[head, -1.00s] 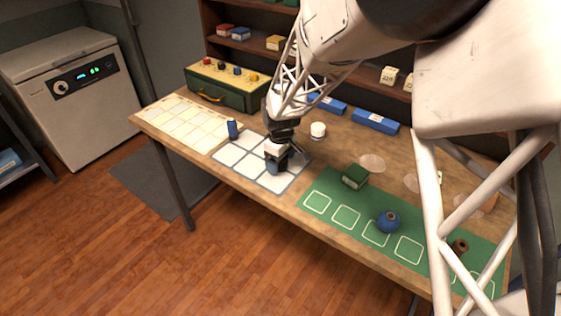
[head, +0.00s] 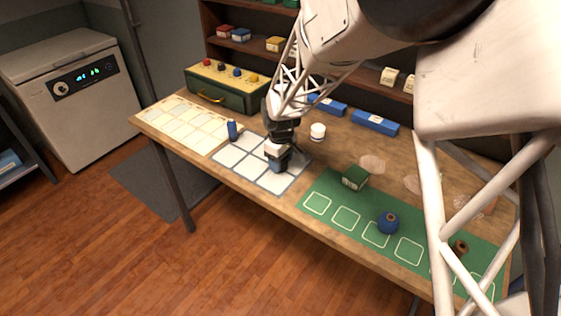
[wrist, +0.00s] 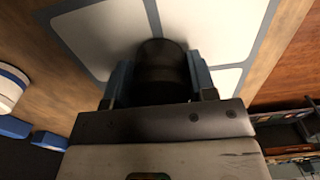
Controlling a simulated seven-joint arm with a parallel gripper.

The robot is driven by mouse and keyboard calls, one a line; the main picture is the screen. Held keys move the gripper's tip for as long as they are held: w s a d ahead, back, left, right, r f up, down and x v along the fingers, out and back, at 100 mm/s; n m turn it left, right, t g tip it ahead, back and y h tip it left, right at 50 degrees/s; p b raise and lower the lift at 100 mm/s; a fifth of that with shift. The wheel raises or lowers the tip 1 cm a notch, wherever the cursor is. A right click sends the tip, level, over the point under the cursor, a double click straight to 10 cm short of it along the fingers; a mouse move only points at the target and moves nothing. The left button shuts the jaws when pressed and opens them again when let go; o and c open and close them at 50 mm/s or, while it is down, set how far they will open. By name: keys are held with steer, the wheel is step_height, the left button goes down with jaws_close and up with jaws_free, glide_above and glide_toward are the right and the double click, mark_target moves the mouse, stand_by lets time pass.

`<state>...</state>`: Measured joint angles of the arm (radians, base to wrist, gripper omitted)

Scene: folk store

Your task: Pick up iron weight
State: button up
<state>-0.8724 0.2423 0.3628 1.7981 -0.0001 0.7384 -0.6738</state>
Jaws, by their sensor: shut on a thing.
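The iron weight (wrist: 163,68) is a dark, rounded cylinder between my fingers in the wrist view. My gripper (head: 277,166) is shut on it over the white-squared mat (head: 238,160) on the table. In the wrist view my gripper (wrist: 160,85) has one blue-grey finger on each side of the weight.
A blue bottle-like item (head: 232,130) stands at the mat's back left corner. A white jar (head: 318,131) stands behind right. A green box (head: 355,178) and a blue round pot (head: 388,223) are on the green mat (head: 330,186). A green case (head: 228,97) stands at the back.

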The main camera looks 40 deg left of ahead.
steer(key=shift+r, duration=4.95)
